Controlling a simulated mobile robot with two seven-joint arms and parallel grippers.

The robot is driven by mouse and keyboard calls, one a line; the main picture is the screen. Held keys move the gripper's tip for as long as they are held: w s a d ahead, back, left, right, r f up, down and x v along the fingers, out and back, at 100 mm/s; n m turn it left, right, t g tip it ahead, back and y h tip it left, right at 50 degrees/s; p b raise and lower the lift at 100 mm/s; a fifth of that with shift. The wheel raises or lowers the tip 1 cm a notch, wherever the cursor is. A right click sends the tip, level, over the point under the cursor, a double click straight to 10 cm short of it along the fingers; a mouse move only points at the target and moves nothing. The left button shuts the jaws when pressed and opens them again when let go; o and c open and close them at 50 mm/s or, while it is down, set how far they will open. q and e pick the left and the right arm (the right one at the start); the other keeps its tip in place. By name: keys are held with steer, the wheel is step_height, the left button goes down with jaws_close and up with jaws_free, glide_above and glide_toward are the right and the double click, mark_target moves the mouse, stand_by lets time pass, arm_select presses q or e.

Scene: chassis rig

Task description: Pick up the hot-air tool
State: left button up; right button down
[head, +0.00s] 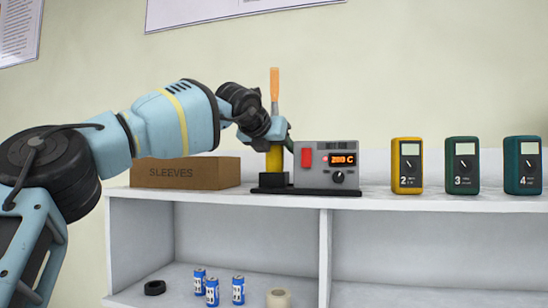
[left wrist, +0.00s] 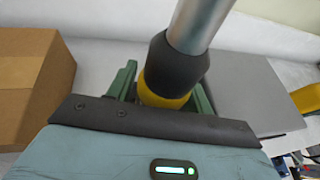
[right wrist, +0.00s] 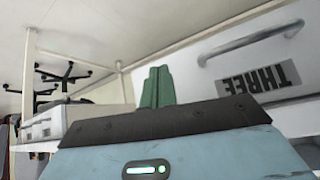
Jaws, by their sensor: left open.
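The hot-air tool (head: 275,85) stands upright in a dark holder beside its control station (head: 312,176) on the shelf top. It has a yellow grip, a black collar and a metal nozzle that shows orange at the top. My left gripper (head: 270,128) is at the tool, its hand partly hiding the grip. In the left wrist view, the green fingers of my left gripper (left wrist: 162,82) are open on either side of the yellow grip of the hot-air tool (left wrist: 165,92). My right gripper (right wrist: 157,88) shows only in the right wrist view, shut and empty.
A cardboard box marked SLEEVES (head: 185,173) stands just left of the tool. Yellow (head: 407,165) and green meters (head: 462,165) stand to the right.

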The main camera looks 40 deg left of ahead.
arm_select(q)
steer(key=c, duration=1)
steer(key=shift+c, duration=0.2)
steer(key=shift+r, duration=0.15)
arm_select(e)
steer(key=shift+r, duration=0.1)
